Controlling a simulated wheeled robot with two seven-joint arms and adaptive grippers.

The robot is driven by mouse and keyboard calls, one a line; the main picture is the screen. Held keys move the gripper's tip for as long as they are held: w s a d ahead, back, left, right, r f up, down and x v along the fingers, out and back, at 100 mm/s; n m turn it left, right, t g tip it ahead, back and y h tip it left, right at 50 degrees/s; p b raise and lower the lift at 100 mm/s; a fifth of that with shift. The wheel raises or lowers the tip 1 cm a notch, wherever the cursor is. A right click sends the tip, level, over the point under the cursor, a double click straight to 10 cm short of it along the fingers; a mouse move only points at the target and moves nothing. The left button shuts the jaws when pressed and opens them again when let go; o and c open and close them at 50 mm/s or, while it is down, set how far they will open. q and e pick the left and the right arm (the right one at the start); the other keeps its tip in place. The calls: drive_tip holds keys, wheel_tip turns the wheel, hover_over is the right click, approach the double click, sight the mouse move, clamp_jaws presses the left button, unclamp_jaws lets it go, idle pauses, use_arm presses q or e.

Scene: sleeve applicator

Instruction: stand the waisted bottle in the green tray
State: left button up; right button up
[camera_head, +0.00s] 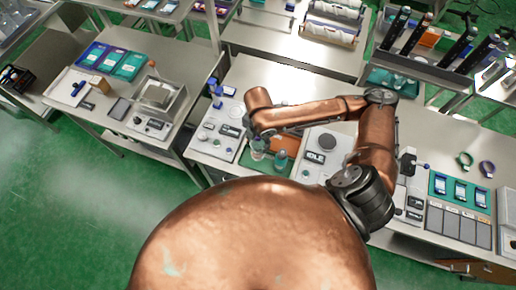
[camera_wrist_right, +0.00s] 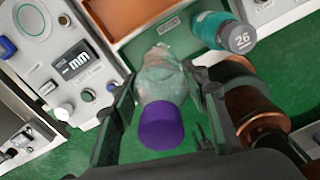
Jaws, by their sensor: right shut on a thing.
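The waisted bottle (camera_wrist_right: 165,85) is clear, with a purple cap facing the wrist camera. My right gripper (camera_wrist_right: 160,108) is shut on it, a finger on each side. In the head view the bottle (camera_head: 257,154) shows below the right gripper (camera_head: 262,136), at the left end of the trays. The green tray (camera_wrist_right: 140,48) has a small label and lies behind the bottle in the wrist view. The bottle's far end overlaps the tray in that view; I cannot tell whether it touches the tray floor. My left gripper is not in view.
A teal bottle (camera_wrist_right: 208,30) with a grey cap marked 26 is close to the right; it also shows in the head view (camera_head: 280,160). An orange tray (camera_wrist_right: 118,14) adjoins the green one. A gauge panel with a mm display (camera_wrist_right: 72,65) is at left.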

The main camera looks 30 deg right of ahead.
wheel_tip(320, 180, down, 3)
drive_tip(key=shift+r, duration=0.2)
wheel_tip(320, 180, down, 4)
drive_tip(key=shift+r, duration=0.25)
drive_tip(key=shift+w+f, duration=0.1)
drive_tip(key=o, duration=1.5)
drive_tip(key=shift+r, duration=0.3)
wheel_tip(320, 180, up, 10)
drive_tip(key=shift+r, duration=0.15)
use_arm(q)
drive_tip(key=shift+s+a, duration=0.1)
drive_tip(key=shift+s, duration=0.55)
use_arm(e)
drive_tip(key=shift+r, duration=0.65)
